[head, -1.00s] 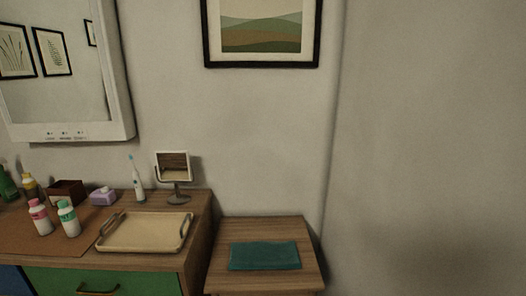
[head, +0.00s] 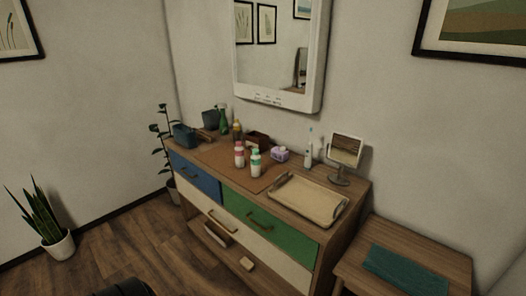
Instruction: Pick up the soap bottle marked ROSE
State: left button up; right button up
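Two small white bottles stand upright side by side on the dresser top in the head view. One has a pink cap and label (head: 239,155); the other has a green cap and label (head: 256,163). Behind them stand an amber bottle (head: 237,131) and a green bottle (head: 223,120). All are too small for me to read any marking, so I cannot tell which one says ROSE.
The dresser (head: 270,222) also holds a beige tray (head: 306,199), a round-based mirror (head: 344,153), an electric toothbrush (head: 309,150), a purple box (head: 280,154) and a blue bin (head: 185,135). A side table with a teal towel (head: 404,270) stands at right.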

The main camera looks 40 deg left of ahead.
aim_at(239, 149)
jog(key=u, duration=1.6)
